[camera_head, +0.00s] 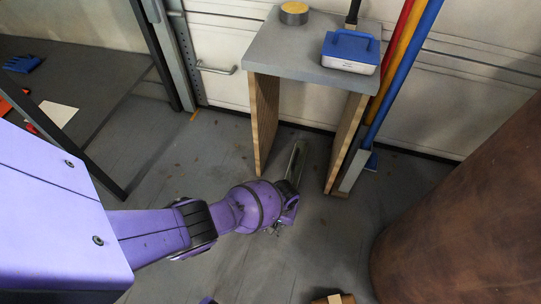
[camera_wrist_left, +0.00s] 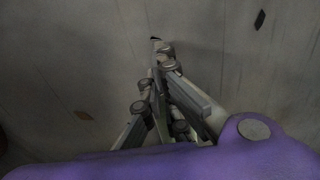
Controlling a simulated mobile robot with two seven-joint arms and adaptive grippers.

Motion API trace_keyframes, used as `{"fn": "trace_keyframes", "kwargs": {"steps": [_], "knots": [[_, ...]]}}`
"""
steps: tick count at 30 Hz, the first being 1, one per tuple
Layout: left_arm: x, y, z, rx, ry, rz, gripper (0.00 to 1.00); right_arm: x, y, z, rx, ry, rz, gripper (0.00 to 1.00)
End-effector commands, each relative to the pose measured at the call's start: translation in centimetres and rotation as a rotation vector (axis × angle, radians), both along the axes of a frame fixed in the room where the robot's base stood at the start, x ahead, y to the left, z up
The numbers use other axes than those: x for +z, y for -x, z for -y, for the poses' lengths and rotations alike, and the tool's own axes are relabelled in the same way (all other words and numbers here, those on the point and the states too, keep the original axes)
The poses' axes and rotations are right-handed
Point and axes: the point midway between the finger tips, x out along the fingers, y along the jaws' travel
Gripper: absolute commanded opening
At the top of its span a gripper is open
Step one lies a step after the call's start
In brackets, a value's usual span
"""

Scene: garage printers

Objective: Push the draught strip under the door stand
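The stand (camera_head: 310,52) has a grey top on two wooden side panels, with an open gap between them, against the light panelled wall. A narrow grey strip (camera_head: 298,158), seemingly the draught strip, lies on the floor in that gap, its near end close to my left gripper. My left gripper (camera_head: 289,200) is low in front of the stand, partly hidden by its own wrist. In the left wrist view its fingers (camera_wrist_left: 158,62) come together and look shut. I cannot tell whether they touch the strip. My right gripper is out of view.
A blue box (camera_head: 350,52) and a round tin (camera_head: 294,13) sit on the stand's top. Coloured poles (camera_head: 398,70) lean at its right. A large brown cylinder (camera_head: 470,215) stands at right. A dark-framed shelf (camera_head: 100,90) is at left. Floor before the stand is mostly clear.

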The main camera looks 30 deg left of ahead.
Motion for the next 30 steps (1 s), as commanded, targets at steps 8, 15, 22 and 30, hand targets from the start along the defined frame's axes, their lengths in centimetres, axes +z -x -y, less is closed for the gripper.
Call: {"fn": "trace_keyframes", "kwargs": {"steps": [8, 15, 22, 30], "knots": [[0.1, -7.1, -1.5, 0.000, 0.002, 0.013, 0.00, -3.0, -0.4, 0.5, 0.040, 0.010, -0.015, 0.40], [0.6, -7.9, -1.8, -0.002, 0.003, 0.014, 0.00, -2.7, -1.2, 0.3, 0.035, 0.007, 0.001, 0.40], [0.6, -7.9, -1.7, -0.002, 0.003, 0.014, 0.00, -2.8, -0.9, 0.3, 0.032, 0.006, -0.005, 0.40], [0.9, -5.1, -2.1, 0.000, 0.003, 0.009, 0.00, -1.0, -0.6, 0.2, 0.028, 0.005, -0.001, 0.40]]}}
